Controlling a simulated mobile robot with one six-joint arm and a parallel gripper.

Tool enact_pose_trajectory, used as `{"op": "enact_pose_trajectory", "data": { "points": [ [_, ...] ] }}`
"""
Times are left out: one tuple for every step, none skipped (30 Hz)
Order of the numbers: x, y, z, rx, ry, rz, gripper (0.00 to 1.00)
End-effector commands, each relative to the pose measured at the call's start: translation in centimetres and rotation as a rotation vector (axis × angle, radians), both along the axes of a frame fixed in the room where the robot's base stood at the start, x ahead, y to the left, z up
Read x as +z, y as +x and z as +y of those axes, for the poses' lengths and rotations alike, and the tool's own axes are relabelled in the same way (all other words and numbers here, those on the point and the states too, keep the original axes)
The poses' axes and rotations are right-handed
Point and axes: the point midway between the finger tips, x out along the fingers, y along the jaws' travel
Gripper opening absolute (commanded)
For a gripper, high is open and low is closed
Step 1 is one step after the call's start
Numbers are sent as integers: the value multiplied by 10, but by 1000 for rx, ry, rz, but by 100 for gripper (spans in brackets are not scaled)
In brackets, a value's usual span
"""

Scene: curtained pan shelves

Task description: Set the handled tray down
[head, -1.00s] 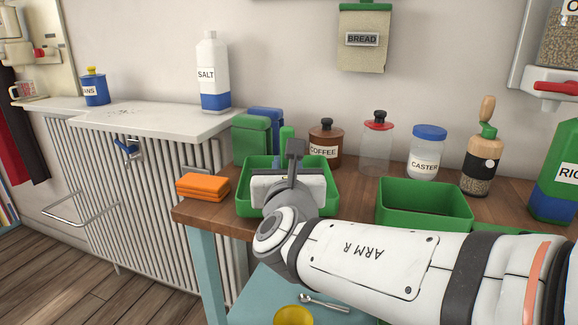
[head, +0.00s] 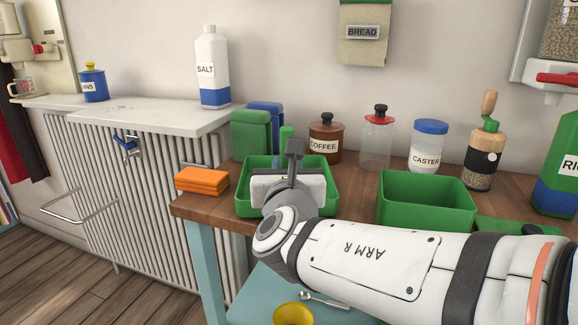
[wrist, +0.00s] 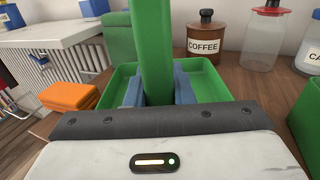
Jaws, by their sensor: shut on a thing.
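The handled tray (head: 330,205) is a green, shallow, open tray with an upright green handle, over the left part of the wooden worktop. My gripper (wrist: 158,92) is shut on the handle (wrist: 152,45), with one blue finger on each side of it. The tray looks level and empty where I can see into it. My wrist hides most of its near side in the head view, and I cannot tell whether its underside touches the wood.
Orange packs (head: 202,180) lie just left of the tray. A deeper green bin (head: 427,200) is to the right. Bare wood (head: 357,190) lies between tray and bin.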

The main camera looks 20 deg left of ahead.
Motion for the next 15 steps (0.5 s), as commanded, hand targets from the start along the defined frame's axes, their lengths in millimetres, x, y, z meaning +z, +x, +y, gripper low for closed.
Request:
{"op": "enact_pose_trajectory", "data": {
  "points": [
    [0,0,0,1,0,-1,0],
    [-1,0,0,1,0,-1,0],
    [-1,0,0,1,0,-1,0],
    [-2,0,0,1,0,-1,0],
    [-2,0,0,1,0,-1,0],
    [-3,0,0,1,0,-1,0],
    [-3,0,0,1,0,-1,0],
    [-4,0,0,1,0,-1,0],
    [-4,0,0,0,0,-1,0],
    [-5,0,0,0,0,-1,0],
    [-5,0,0,0,0,-1,0],
    [-6,0,0,0,0,-1,0],
    [-6,0,0,0,0,-1,0],
    [-6,0,0,0,0,-1,22],
    [-5,0,0,0,0,-1,26]
  ]
}}
